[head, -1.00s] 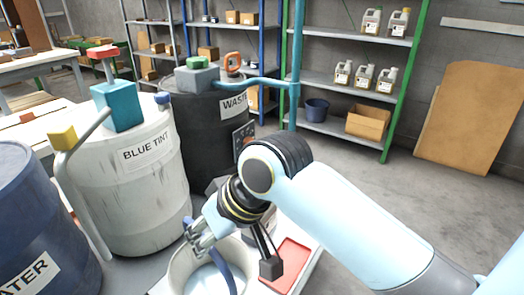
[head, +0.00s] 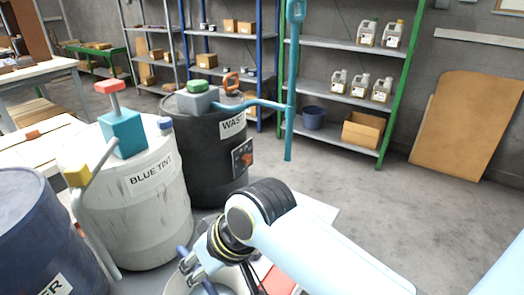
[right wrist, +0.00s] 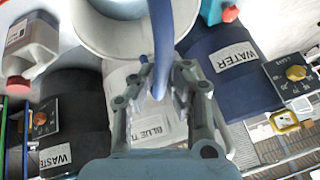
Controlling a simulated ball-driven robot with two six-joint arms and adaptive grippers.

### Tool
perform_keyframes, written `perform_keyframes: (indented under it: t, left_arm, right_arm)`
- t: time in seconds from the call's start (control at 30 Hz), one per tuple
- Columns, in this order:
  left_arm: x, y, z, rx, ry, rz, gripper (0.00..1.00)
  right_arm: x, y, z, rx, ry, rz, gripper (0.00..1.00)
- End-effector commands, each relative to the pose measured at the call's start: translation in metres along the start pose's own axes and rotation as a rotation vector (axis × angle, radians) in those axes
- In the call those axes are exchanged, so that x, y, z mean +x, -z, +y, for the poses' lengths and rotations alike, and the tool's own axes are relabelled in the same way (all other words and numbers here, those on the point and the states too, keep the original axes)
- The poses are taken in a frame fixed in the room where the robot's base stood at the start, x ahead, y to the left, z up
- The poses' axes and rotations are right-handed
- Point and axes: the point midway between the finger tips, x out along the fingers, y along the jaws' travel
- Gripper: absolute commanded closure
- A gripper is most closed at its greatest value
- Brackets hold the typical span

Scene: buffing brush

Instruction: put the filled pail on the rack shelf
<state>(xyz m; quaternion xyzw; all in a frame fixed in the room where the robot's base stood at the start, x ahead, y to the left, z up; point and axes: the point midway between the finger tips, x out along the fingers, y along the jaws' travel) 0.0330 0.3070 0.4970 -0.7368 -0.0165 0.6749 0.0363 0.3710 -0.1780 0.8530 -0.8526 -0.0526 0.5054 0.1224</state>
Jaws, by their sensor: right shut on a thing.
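The pail (head: 174,286) is white with a blue handle. It is at the bottom edge of the head view, mostly cut off, with a little pale blue showing inside. My right gripper (head: 188,268) is shut on the pail's blue handle. The right wrist view shows the handle (right wrist: 166,40) running between the fingers and the pail's pale rim (right wrist: 92,38) beyond. I cannot tell whether the pail touches the surface under it. The rack shelf (head: 340,137) is the low grey board between blue-green and green posts, at right of centre. My left gripper is not in view.
A dark blue bucket (head: 313,117) and an open carton (head: 362,131) stand on the low shelf; jugs (head: 376,88) fill part of the board above. Drums marked BLUE TINT (head: 150,215), WASTE (head: 215,150) and WATER (head: 40,225) stand left. Floor before the rack is clear.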

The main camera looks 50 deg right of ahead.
Motion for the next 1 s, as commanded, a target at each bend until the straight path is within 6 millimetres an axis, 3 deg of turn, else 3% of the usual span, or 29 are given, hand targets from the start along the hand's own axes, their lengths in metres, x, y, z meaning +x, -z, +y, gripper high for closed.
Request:
perform_keyframes:
  t: [0.27, 0.7, 1.0]
  left_arm:
    - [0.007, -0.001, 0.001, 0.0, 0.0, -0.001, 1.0]
    - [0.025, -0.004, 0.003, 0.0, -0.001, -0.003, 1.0]
    - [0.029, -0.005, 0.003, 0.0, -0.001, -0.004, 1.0]
  right_arm:
    - [-0.001, 0.004, 0.018, -0.086, 0.047, -0.021, 1.0]
    - [-0.014, 0.021, 0.087, -0.214, 0.127, -0.067, 1.0]
    - [-0.019, 0.032, 0.111, -0.223, 0.145, -0.071, 1.0]
